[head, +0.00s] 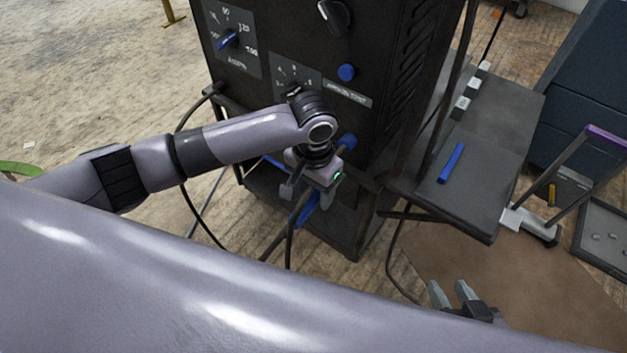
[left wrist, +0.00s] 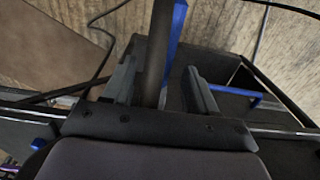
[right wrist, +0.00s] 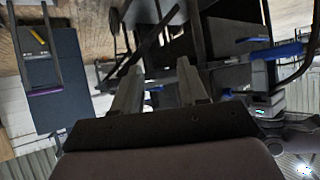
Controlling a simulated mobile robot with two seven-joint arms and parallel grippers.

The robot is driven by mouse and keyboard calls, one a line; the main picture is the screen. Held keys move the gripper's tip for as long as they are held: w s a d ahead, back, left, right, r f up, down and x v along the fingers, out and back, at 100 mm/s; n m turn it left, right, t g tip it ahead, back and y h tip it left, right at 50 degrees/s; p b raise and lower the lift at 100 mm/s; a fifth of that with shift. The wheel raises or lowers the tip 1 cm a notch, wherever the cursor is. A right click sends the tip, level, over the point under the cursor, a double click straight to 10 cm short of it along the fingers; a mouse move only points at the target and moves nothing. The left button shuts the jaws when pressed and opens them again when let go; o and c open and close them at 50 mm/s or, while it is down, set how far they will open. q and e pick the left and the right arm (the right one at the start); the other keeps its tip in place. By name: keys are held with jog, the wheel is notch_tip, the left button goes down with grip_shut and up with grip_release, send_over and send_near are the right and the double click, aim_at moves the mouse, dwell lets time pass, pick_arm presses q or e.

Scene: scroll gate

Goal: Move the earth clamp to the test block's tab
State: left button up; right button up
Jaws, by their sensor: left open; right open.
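A blue handled piece (head: 303,208), which looks like the earth clamp, is low at the front of the black machine. My left gripper (head: 307,194) is open around or just in front of it. In the left wrist view a blue bar (left wrist: 176,32) and a dark round rod (left wrist: 156,50) run between the open fingers; contact cannot be told. The right wrist view shows a blue handle (right wrist: 275,52) with a dark cable near my left gripper. My right gripper (head: 452,293) is open and empty, low at the right. I cannot pick out the test block's tab with certainty.
The black machine (head: 390,110) with knobs fills the middle. A dark side shelf (head: 478,190) holds a blue bar (head: 452,163) and small blocks. A purple-handled frame (head: 575,150) stands at the right above a brown mat (head: 540,285). Dark cables hang near the left gripper.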

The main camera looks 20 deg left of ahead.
pick_arm(q)
jog(key=shift+f, duration=0.4)
grip_shut()
jog(key=c, duration=0.7)
grip_release()
grip_shut()
pick_arm(e)
jog(key=shift+w+a+r, duration=0.15)
jog(key=shift+w+r, duration=0.15)
jog(key=shift+w, duration=0.1)
pick_arm(q)
jog(key=shift+s+p, duration=0.15)
jog(key=shift+p, duration=0.2)
pick_arm(e)
jog(key=shift+r, duration=0.35)
jog(key=shift+s+f, duration=0.15)
jog(key=shift+f, duration=0.05)
